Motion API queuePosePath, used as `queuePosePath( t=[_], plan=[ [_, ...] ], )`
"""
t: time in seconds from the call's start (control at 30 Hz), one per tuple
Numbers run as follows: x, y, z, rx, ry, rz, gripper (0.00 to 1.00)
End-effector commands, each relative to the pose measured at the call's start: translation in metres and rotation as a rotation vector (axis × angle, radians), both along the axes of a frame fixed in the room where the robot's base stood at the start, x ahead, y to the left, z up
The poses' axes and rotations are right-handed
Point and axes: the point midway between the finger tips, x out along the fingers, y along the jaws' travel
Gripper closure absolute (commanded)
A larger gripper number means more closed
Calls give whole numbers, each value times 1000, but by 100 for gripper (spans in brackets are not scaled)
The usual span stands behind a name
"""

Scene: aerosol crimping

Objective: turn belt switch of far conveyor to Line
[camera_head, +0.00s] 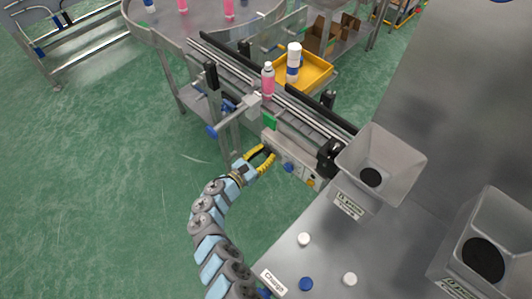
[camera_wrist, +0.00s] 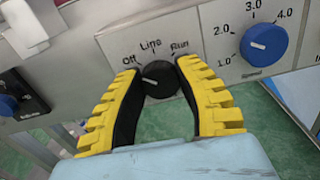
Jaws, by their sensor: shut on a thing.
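The belt switch (camera_wrist: 158,80) is a black round knob on a grey control panel (camera_wrist: 78,75), with the labels Off, Line and Run above it. Its white mark points left, toward the Off side. My gripper (camera_wrist: 157,72) has its yellow ribbed fingers on both sides of the knob and is shut on it. In the head view my gripper (camera_head: 269,155) reaches the front panel of the conveyor (camera_head: 305,118); there the switch is hidden or too small to make out.
A blue speed dial (camera_wrist: 264,44) with numbers sits close to the right finger. A dark box with a blue button (camera_wrist: 8,105) is at the left. A pink bottle (camera_head: 267,78) stands on the conveyor. A steel table with hoppers (camera_head: 380,160) lies at the right.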

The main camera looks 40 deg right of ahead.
Motion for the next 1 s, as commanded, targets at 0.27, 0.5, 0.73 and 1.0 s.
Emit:
queuePosePath(
  t=[0.27,0.5,0.73,1.0],
  plan=[
    [-1,-1,-2,4,-110,1,100],
    [-1,-1,-2,14,-310,1,100],
    [-2,-1,-3,23,-515,-1,100],
    [-2,-1,-1,32,-713,-1,100]
  ],
)
